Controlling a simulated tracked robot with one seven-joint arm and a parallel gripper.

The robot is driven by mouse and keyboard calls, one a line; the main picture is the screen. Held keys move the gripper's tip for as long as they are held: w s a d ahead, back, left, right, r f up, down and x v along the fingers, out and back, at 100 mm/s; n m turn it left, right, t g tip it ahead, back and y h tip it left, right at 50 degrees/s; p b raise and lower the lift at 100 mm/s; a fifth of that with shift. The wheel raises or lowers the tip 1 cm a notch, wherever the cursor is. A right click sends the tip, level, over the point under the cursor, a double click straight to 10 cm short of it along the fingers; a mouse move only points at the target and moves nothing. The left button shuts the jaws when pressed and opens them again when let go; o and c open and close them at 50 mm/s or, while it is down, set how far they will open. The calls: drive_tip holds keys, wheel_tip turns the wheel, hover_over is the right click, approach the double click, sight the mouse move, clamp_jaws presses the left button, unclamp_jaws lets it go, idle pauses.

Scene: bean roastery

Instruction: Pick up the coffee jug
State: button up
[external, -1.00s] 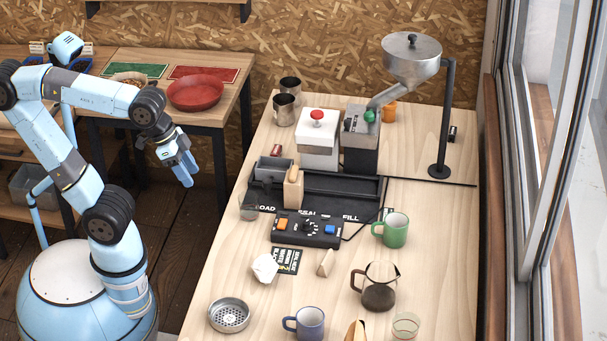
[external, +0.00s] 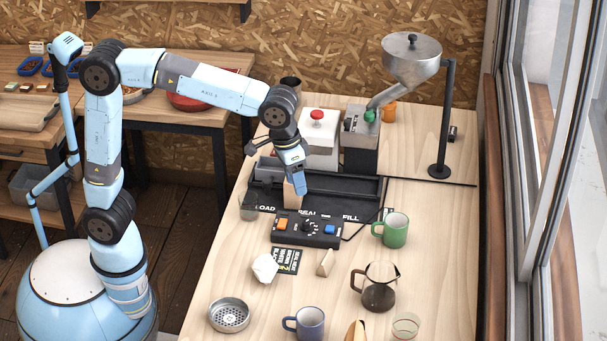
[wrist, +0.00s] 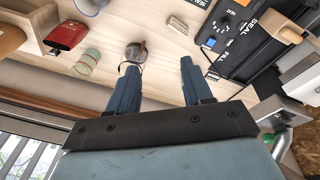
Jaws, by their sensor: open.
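The coffee jug (external: 379,290) is glass with dark coffee low in it and a dark handle on its left. It stands upright at the front right of the bench. In the wrist view the jug (wrist: 136,51) appears beyond the fingertips, near the left finger. My gripper (external: 297,184) is above the black tray and control box, well behind the jug and to its left. In the wrist view my gripper (wrist: 158,66) is open and empty, its two blue fingers apart.
A green mug (external: 395,231) stands behind the jug, and a small glass (external: 406,325) is at its front right. A blue mug (external: 309,323) and a wooden wedge (external: 325,263) are to its left. The control box (external: 307,229) and hopper stand (external: 446,120) are farther back.

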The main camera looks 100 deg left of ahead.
drive_tip(key=w+f+n+g, duration=0.15)
drive_tip(key=w+f, duration=0.35)
drive_tip(key=w, duration=0.5)
drive_tip(key=n, duration=0.3)
hover_over(369, 270)
drive_tip(key=a, duration=0.1)
drive_tip(key=shift+m+g, duration=0.25)
drive_tip(key=shift+g, duration=0.2)
wheel_tip(369, 270, down, 9)
wheel_tip(369, 270, down, 8)
drive_tip(key=shift+r, duration=0.1)
drive_tip(key=shift+s+d+f, duration=0.1)
drive_tip(key=shift+f, duration=2.95)
clamp_jaws()
